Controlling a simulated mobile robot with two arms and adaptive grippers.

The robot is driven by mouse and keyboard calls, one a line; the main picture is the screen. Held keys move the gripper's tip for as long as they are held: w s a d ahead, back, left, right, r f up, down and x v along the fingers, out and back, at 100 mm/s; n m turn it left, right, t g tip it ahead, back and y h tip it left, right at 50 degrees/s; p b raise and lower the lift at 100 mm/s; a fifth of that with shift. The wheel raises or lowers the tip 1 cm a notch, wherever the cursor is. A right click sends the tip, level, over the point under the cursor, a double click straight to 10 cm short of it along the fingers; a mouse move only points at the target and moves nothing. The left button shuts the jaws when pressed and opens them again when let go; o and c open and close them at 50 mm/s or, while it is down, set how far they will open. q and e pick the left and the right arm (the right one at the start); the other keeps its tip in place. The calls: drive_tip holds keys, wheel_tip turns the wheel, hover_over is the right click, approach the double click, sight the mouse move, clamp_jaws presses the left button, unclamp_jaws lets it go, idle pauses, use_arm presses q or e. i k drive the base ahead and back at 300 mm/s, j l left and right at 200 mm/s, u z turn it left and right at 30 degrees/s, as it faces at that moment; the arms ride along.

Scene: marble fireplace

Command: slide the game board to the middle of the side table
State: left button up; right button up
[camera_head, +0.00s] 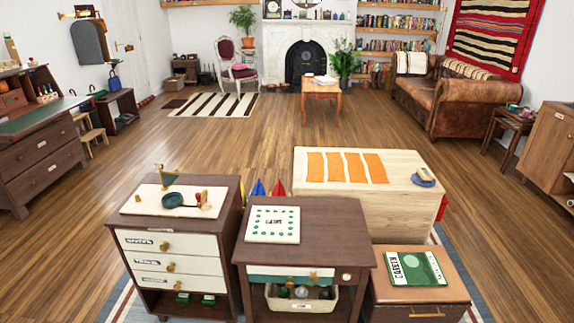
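A square white board (273,224) with a ring of green marks and small lettering in its middle lies flat on a dark brown side table (335,240); it looks like the game board. It sits left of the middle of the tabletop, near the left and back edges, and the bare top shows to its right and in front. Neither of my grippers is in view.
A drawer cabinet (130,206) bearing a white panel stands close on the left. A pale wooden chest (400,215) with orange strips is behind right. A low brown box (380,287) with a green-and-white lettered item (416,267) stands at right. Open wooden floor (215,135) lies beyond.

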sight(267, 224)
drive_tip(key=i+l+u, duration=0.1)
drive_tip(key=i+l, duration=1.25)
drive_tip(key=l+u, duration=0.05)
drive_tip(key=l, duration=0.05)
